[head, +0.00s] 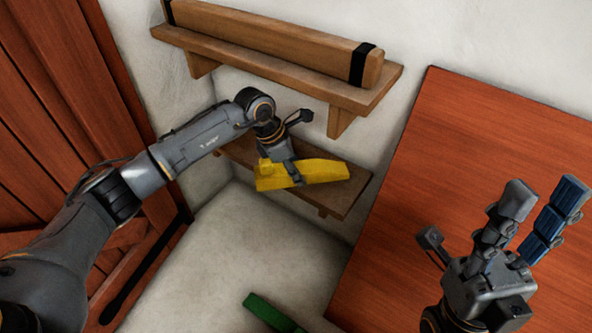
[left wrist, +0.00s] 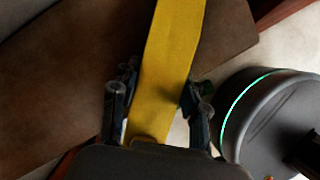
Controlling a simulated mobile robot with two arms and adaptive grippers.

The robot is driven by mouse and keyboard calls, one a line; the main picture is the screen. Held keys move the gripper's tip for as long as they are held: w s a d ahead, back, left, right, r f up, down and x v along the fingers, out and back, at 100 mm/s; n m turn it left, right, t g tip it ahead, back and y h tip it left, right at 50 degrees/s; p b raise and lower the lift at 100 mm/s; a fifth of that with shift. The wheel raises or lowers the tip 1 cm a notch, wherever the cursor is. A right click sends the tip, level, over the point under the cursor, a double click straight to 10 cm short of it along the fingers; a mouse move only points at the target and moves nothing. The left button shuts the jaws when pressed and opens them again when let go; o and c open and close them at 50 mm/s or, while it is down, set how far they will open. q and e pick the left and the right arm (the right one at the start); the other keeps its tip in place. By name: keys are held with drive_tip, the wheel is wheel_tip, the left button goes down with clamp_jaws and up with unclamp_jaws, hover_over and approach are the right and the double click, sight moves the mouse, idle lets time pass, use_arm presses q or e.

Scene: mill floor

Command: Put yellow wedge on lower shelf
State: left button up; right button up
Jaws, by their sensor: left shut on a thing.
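The yellow wedge (head: 325,170) is held by my left gripper (head: 294,174), which is shut around it. In the left wrist view the wedge (left wrist: 168,65) runs between the two fingers of my left gripper (left wrist: 157,97) and away over brown wood. The lower shelf (head: 349,196) is a small brown board low in the corner. The wedge overlaps it in the head view, hiding part of the board; I cannot tell whether they touch. The shelf (left wrist: 60,95) also shows in the left wrist view. My right gripper (head: 544,193) is open and empty at the right.
An upper shelf (head: 225,52) above carries a long wooden beam (head: 270,38) with black end bands. A reddish wooden surface (head: 470,140) fills the right side, and a red plank door (head: 50,110) stands at the left. A green object (head: 270,312) lies low at the bottom.

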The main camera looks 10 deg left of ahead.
use_arm(q)
drive_tip(key=o, duration=1.4)
drive_tip(key=shift+c, duration=0.2)
